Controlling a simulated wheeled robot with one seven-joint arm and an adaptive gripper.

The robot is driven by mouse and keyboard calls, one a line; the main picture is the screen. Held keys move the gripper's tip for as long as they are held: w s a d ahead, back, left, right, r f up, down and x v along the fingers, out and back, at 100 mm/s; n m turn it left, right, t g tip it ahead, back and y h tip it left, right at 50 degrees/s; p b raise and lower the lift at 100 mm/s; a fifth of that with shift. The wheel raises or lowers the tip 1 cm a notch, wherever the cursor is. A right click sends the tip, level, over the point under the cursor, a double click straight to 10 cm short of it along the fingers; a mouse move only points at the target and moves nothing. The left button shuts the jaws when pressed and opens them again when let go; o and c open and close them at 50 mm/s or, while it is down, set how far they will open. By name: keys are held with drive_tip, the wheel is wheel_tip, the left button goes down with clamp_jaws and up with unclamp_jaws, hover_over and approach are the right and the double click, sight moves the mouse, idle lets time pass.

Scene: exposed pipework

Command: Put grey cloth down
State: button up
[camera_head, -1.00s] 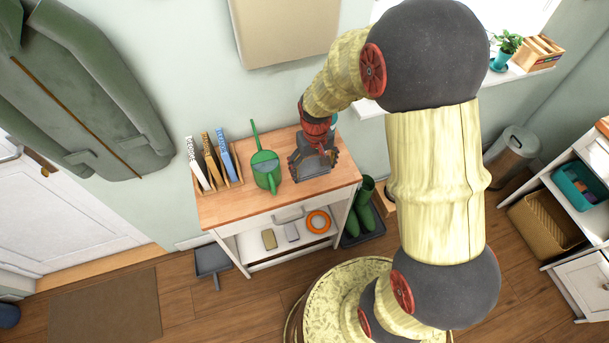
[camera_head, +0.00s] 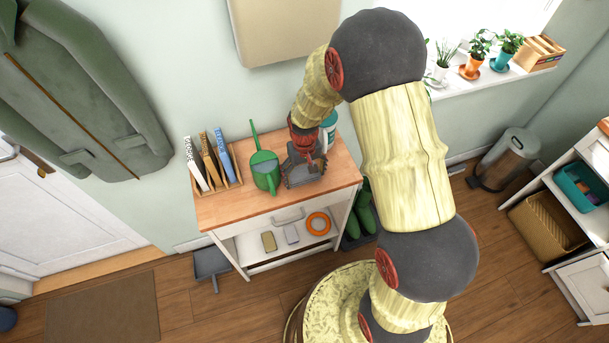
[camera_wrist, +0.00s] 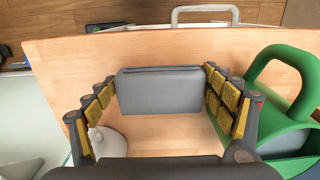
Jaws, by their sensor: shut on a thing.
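The grey cloth (camera_wrist: 160,90) is a folded, slab-like grey bundle between my fingertips in the wrist view. My gripper (camera_head: 303,172) is shut on it from both sides, low over the wooden top of the bench (camera_head: 235,210). In the head view the cloth is largely hidden by my gripper. I cannot tell whether its underside touches the wood. The green watering can (camera_head: 265,172) stands just left of my gripper in the head view; it also shows at the right of the wrist view (camera_wrist: 290,110).
A rack of upright packets (camera_head: 212,162) stands at the bench's left end. A teal and white container (camera_head: 329,122) stands behind my gripper. A small white object (camera_wrist: 107,142) lies near my left finger in the wrist view. The front of the bench top is clear.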

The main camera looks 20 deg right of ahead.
drive_tip(key=shift+f, duration=0.2)
drive_tip(key=o, duration=0.9)
wheel_tip(320, 180, up, 13)
drive_tip(key=p, duration=0.2)
wheel_tip(320, 180, up, 15)
drive_tip(key=t, duration=0.2)
hover_over(304, 174)
drive_tip(key=s, duration=0.7)
drive_tip(key=s+r+t, duration=0.1)
drive_tip(key=s+r, duration=0.2)
drive_tip(key=s, duration=0.1)
drive_tip(key=s+r+t, duration=0.1)
drive_tip(key=s+r, duration=0.2)
drive_tip(key=s, duration=0.2)
drive_tip(key=s+r+t, duration=0.1)
drive_tip(key=s+r, duration=0.2)
drive_tip(key=s, duration=0.2)
drive_tip(key=shift+s+d+r+t, duration=0.1)
drive_tip(key=shift+t, duration=0.2)
